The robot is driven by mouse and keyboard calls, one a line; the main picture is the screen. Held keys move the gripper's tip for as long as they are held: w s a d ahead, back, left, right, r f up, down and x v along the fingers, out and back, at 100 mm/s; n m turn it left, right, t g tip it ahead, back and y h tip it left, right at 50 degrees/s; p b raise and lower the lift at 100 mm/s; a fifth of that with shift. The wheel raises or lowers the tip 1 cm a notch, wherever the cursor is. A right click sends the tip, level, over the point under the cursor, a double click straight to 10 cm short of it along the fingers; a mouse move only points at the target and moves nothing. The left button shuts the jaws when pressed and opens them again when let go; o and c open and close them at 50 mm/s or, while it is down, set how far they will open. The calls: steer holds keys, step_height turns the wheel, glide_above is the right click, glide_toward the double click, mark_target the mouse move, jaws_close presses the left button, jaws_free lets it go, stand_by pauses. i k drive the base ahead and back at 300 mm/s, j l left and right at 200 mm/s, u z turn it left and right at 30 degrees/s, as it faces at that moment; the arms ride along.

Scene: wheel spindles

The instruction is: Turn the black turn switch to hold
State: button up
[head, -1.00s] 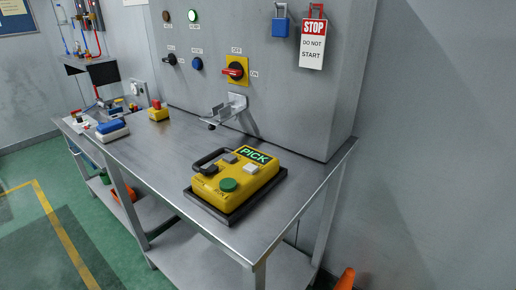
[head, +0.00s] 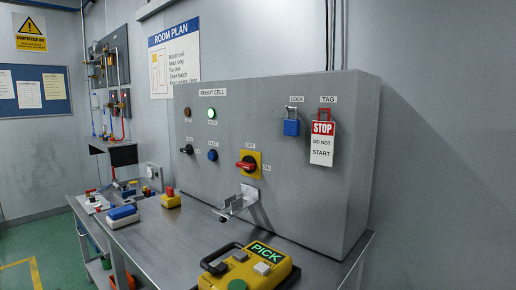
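The black turn switch (head: 187,149) is a small knob on the left of the grey control cabinet (head: 330,220) in the head view. It sits below a dark brown lamp and to the left of a blue button. Small labels stand above it and to its right, too small to read surely. I cannot tell which position the knob points to. My gripper is not in view.
A blue button (head: 213,155), a red-handled switch on a yellow plate (head: 249,164), a blue padlock (head: 291,127) and a STOP tag (head: 322,143) are on the cabinet. A metal bracket (head: 238,203) juts out below. A yellow PICK pendant (head: 245,272) lies on the bench.

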mark_target(189, 150)
steer(key=i+j, duration=0.15)
steer(key=j, duration=0.25)
steer(key=i+j, duration=0.15)
steer(key=j, duration=0.25)
steer(key=i+j+u, duration=0.1)
steer(key=j, duration=0.35)
steer(key=i+j, duration=0.25)
steer(key=j, duration=0.15)
steer(key=i+j+u, duration=0.1)
steer(key=j, duration=0.25)
steer(key=i+j, duration=0.25)
steer(key=j, duration=0.15)
steer(key=i+j, duration=0.2)
steer(key=j, duration=0.2)
